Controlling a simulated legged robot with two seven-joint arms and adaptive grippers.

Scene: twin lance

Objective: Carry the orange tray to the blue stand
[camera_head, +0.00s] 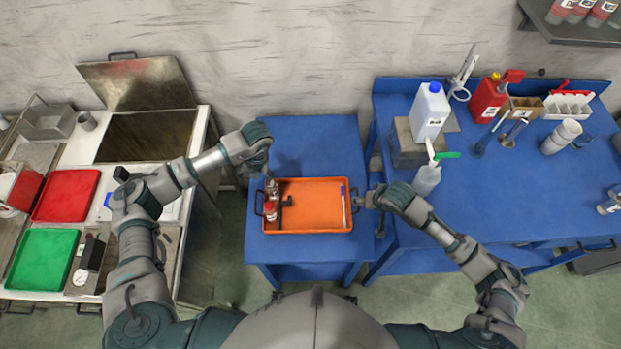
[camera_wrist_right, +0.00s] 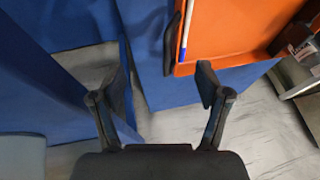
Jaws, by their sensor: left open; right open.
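The orange tray (camera_head: 318,200) rests on the blue stand (camera_head: 305,150) in the middle of the head view, with dark handles at its left and right ends. Small bottles (camera_head: 271,200), a black item (camera_head: 286,202) and a white-blue pen (camera_head: 344,205) lie in it. My left gripper (camera_head: 266,180) is open above the tray's left end, near the handle. My right gripper (camera_head: 367,199) is open just beside the right end. In the right wrist view the open fingers (camera_wrist_right: 160,80) are apart, with the tray (camera_wrist_right: 225,30) and its dark handle (camera_wrist_right: 172,40) beyond them. I cannot tell whether either gripper touches a handle.
A larger blue table (camera_head: 490,190) at right holds a white jug (camera_head: 430,112), a red container (camera_head: 489,98) and a squeeze bottle (camera_head: 428,178). At left, a counter carries a red tray (camera_head: 66,195) and a green tray (camera_head: 42,258). The blue stand is bare behind the orange tray.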

